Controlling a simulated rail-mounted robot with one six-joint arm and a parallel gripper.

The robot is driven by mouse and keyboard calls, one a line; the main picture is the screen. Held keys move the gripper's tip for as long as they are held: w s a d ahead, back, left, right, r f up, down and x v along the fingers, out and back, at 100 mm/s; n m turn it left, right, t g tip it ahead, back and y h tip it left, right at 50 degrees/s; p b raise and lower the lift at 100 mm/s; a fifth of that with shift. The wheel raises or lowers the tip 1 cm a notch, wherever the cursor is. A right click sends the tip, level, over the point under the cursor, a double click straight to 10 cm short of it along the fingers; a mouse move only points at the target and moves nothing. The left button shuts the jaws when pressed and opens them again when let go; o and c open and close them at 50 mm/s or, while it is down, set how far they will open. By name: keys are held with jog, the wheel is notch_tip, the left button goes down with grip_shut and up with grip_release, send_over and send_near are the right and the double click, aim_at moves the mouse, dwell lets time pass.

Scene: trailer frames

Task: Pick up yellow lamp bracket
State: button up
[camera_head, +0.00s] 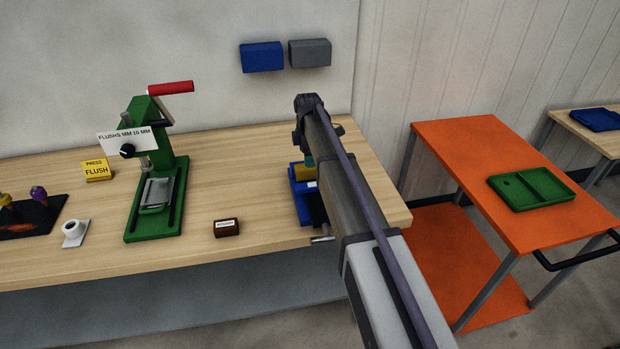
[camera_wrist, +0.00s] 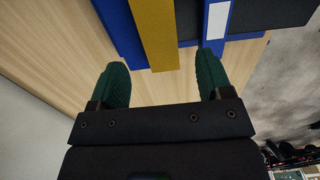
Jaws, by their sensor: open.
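The yellow lamp bracket (camera_wrist: 155,35) shows in the wrist view as a long flat yellow bar, running from the top edge to between my fingers. Its upper part lies across a blue holder (camera_wrist: 216,40), and its far end is out of frame. My gripper (camera_wrist: 163,65) is open, with one dark green finger on each side of the bar's near end. Gaps show between bar and fingers; I cannot tell the height difference. In the head view, the blue holder (camera_head: 299,201) is on the wooden bench, mostly hidden behind my arm.
A small brown labelled block (camera_head: 227,228) and a green press (camera_head: 157,195) stand left of the holder on the bench (camera_head: 235,180). Blue (camera_head: 262,57) and grey (camera_head: 310,53) boxes are on the wall. An orange table (camera_head: 470,170) with a green tray (camera_head: 532,189) stands right.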

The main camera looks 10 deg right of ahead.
aim_at(310, 171)
notch_tip(310, 171, down, 5)
jog(key=b, duration=0.5)
jog(key=shift+a+f, duration=0.1)
jog(key=shift+f, duration=0.05)
jog(key=shift+r, duration=0.25)
jog(key=c, duration=1.1)
